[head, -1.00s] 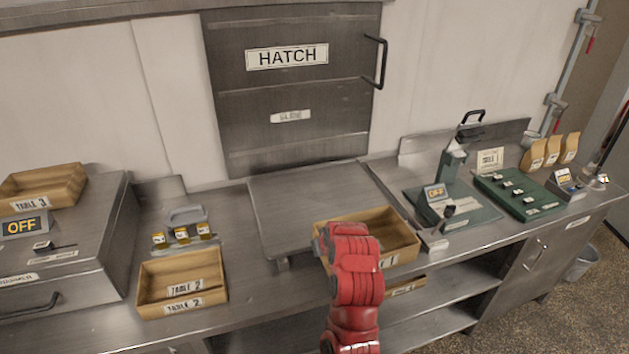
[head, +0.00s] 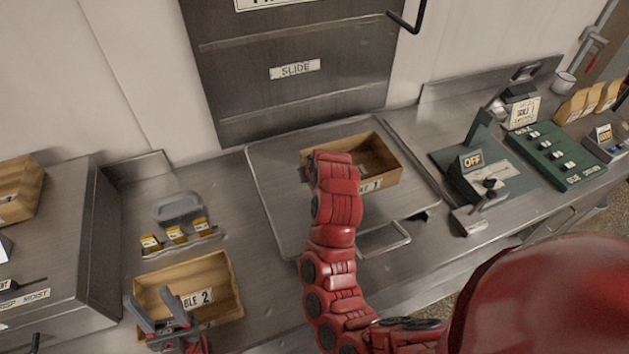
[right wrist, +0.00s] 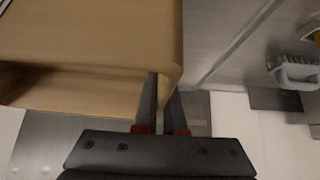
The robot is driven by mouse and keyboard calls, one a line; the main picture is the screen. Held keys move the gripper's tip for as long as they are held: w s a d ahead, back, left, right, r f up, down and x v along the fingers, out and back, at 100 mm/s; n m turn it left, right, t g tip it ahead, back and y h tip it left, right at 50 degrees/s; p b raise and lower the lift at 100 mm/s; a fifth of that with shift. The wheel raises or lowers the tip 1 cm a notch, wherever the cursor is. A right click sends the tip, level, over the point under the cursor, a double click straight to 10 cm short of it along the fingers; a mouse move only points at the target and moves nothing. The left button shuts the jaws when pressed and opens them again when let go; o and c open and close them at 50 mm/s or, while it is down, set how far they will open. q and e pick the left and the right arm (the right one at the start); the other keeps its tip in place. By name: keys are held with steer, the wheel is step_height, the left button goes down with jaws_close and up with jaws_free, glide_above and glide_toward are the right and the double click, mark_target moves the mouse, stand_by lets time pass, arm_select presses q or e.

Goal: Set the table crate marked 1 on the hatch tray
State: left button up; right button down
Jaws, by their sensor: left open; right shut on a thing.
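The wooden crate marked 1 (head: 378,157) is over the right part of the grey metal hatch tray (head: 277,218), below the hatch door. I cannot tell whether it rests on the tray or hangs just above it. My right arm reaches up to the crate's left end and hides that end in the head view. In the right wrist view my right gripper (right wrist: 166,88) is shut on the crate's wall (right wrist: 110,45) near a corner. My left gripper (head: 151,297) is open and empty, in front of the Table 2 crate (head: 233,275).
The hatch door (head: 290,75), labelled SLIDE, stands behind the tray. Small yellow-labelled jars (head: 177,235) and a grey handled item (head: 178,208) are left of the tray. A green device reading OFF (head: 472,162) stands to the right. The tray's left part is bare.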

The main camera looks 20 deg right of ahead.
step_height(320, 180, down, 3)
steer(key=shift+s+b, duration=0.1)
steer(key=shift+b, duration=0.2)
step_height(320, 180, down, 4)
steer(key=shift+r+b, duration=0.1)
steer(key=shift+b, duration=0.45)
steer(key=c, duration=1)
jaws_free()
